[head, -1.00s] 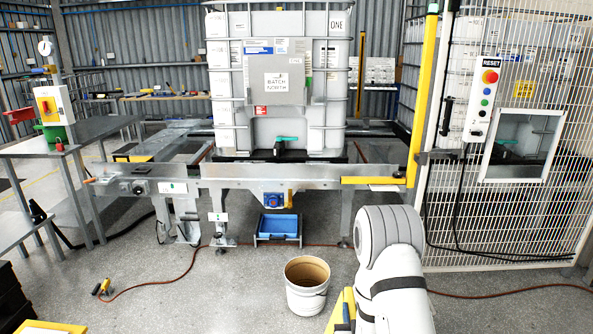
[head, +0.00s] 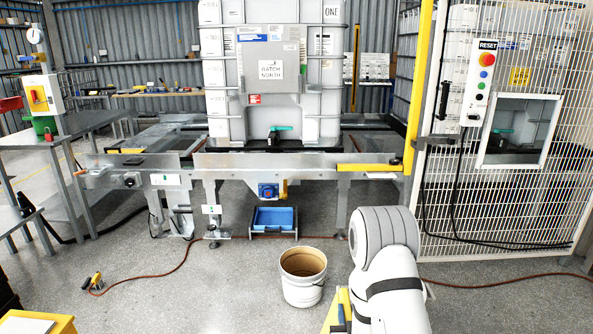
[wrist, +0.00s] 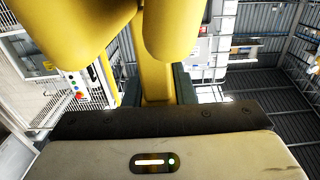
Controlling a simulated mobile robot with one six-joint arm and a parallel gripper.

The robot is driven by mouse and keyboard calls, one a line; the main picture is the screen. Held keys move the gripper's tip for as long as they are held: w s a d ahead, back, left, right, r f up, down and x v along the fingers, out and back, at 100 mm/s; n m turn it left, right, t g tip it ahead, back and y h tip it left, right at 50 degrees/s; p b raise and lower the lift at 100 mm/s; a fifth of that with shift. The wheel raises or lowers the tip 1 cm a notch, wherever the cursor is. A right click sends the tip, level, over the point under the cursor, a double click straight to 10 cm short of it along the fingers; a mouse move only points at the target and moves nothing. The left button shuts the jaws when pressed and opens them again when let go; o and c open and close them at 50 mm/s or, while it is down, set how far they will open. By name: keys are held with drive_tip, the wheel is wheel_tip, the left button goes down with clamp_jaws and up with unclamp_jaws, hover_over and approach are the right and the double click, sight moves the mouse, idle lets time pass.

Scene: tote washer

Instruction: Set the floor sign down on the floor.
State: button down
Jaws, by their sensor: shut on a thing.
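The yellow floor sign (wrist: 157,85) fills the upper middle of the wrist view, close to the camera. My gripper (wrist: 156,92) is shut on a narrow yellow part of it, with a dark finger on each side. In the head view a small yellow piece of the sign (head: 346,300) shows at the bottom, left of my white arm. My arm hides the rest of it there. I cannot tell how high the sign is above the floor.
A white bucket (head: 303,290) stands on the floor just left of my arm. A brown hose (head: 450,285) crosses the floor. A conveyor (head: 250,165) bears a large white tank (head: 225,110), with a blue bin (head: 275,218) below. A mesh fence (head: 500,205) stands right.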

wheel_tip(320, 180, down, 3)
drive_tip(key=shift+f+b, duration=0.2)
drive_tip(key=shift+b, duration=0.85)
drive_tip(key=shift+r, duration=0.15)
